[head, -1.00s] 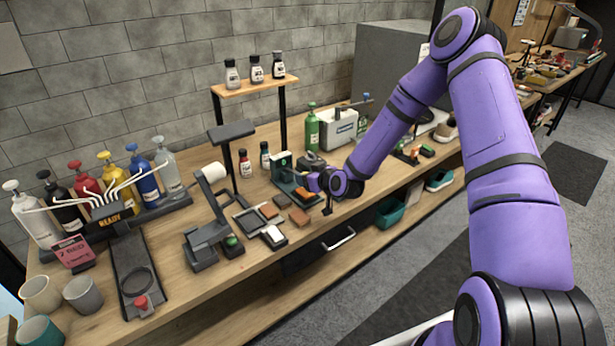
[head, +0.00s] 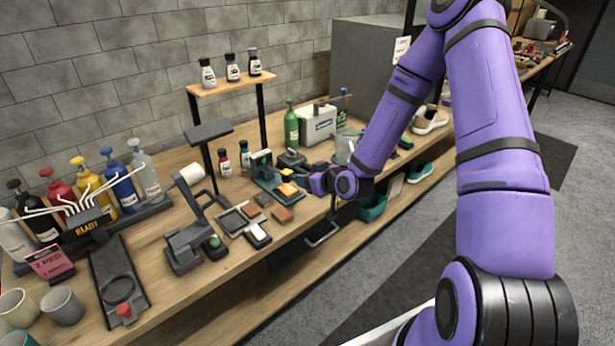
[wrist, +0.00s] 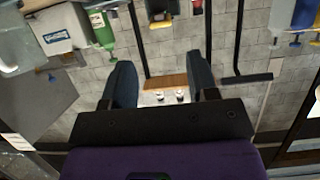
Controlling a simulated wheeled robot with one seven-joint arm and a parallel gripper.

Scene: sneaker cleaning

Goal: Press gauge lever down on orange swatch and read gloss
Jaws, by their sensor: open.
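The gauge (head: 262,168), a dark green stand with an upright part and a flat base, sits on the workbench left of my gripper. A bright orange piece (head: 288,190), which looks like the orange swatch, lies at the right end of its base. A smaller orange-yellow part, perhaps the lever's tip, shows just above it. My gripper (head: 301,178) is close to the right of these pieces; contact cannot be told. In the wrist view my gripper (wrist: 160,68) is open, with nothing between its two dark fingers. The gauge's reading is too small to make out.
Brown swatches (head: 282,214) and a shallow tray (head: 237,220) lie in front of the gauge. A green bottle (head: 291,127) and a light grey machine (head: 317,123) stand behind. A raised shelf (head: 231,83) holds small bottles. The bench's front edge is close below my gripper.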

